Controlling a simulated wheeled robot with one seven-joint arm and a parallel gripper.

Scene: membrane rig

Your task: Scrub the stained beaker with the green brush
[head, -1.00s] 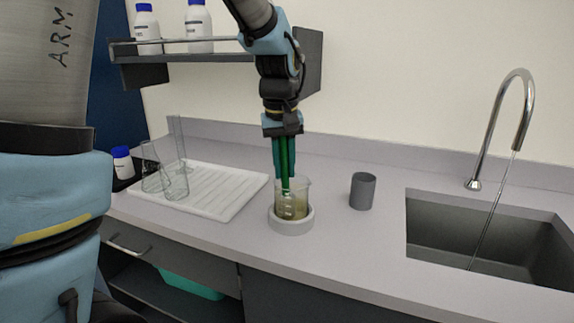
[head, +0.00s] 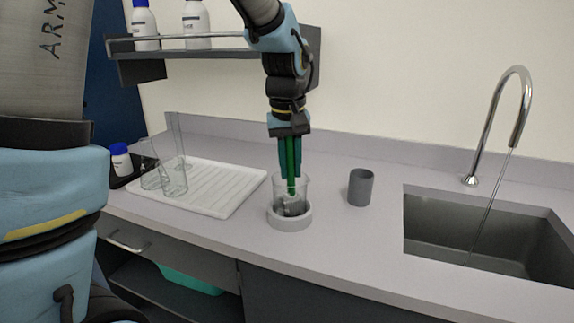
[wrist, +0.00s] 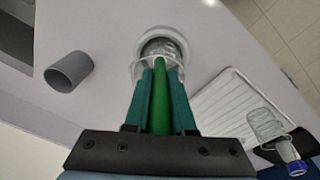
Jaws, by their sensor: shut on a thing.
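The beaker (head: 304,190) is clear glass and stands upright in a round light-grey holder (head: 290,222) on the counter. Its walls look clear now, with a dark grey patch low inside. My gripper (head: 291,168) points down above it, shut on the green brush (head: 291,183). The brush's lower end is inside the beaker's mouth. In the wrist view the green handle (wrist: 160,105) lies between my two teal fingers, and the beaker (wrist: 165,62) is just beyond their tips. The brush head is hard to make out.
A grey cup (head: 361,188) stands right of the holder. A white ribbed drying rack (head: 225,190) with clear glassware (head: 173,178) is at left. A sink (head: 470,235) with a running tap (head: 520,100) is at right. A shelf with bottles (head: 195,28) hangs behind.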

